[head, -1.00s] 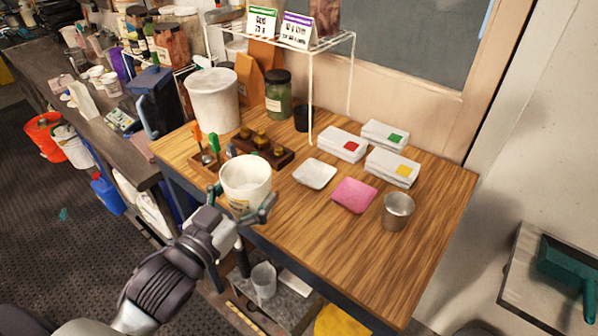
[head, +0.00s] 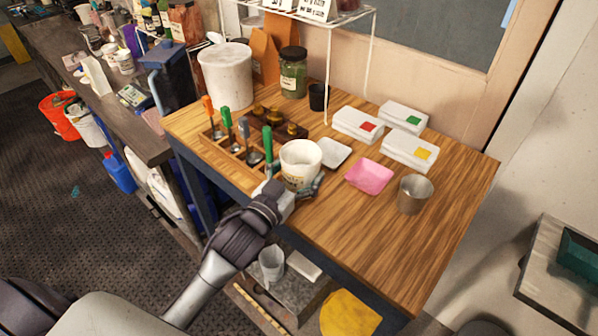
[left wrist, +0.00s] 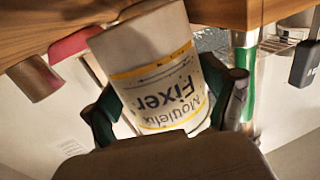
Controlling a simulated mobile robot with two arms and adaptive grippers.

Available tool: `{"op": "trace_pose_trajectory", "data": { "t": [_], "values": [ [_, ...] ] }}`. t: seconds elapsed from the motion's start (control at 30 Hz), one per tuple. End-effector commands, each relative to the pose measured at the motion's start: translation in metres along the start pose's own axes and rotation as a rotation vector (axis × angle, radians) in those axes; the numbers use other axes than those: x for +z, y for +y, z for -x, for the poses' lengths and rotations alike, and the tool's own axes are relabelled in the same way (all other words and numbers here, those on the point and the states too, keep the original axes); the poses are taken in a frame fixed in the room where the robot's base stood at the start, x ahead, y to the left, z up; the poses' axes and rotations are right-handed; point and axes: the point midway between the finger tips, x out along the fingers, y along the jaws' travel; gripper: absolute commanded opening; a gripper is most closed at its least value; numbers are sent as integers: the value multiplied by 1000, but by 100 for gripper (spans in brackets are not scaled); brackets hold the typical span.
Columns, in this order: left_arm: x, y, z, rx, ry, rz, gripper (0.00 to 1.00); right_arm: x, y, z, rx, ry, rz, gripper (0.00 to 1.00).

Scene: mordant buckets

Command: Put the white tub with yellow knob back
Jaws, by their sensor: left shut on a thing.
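A white tub (head: 301,158) with yellow bands is at the front of the wooden table (head: 400,255), right of the tool rack. The left wrist view shows the tub (left wrist: 150,55) close up, with "Fixer" printed on its label. I cannot make out a yellow knob on it. My left gripper (head: 294,186) is shut around its lower side. Its green-padded fingers (left wrist: 165,100) lie on either side of the tub in the wrist view. I cannot tell whether the tub touches the table. My right gripper is not in view.
A wooden rack (head: 235,158) with several handled tools stands close left of the tub. A white dish (head: 334,153), a pink dish (head: 369,176) and a metal cup (head: 414,194) stand to its right. A larger white bucket (head: 226,76) is behind. The front right tabletop is clear.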

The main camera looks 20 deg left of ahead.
Motion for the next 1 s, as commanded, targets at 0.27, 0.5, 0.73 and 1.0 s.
{"op": "trace_pose_trajectory", "data": {
  "t": [0.27, 0.5, 0.73, 1.0],
  "values": [
    [12, 1, 0, 0, 3, -1, 45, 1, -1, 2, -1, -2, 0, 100],
    [15, 1, 0, 0, 1, 0, 88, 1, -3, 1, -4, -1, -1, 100],
    [15, 1, 0, 0, 1, -1, 100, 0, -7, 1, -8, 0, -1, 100],
    [14, 1, 4, 0, 0, -1, 100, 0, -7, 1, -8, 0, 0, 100]
  ]
}}
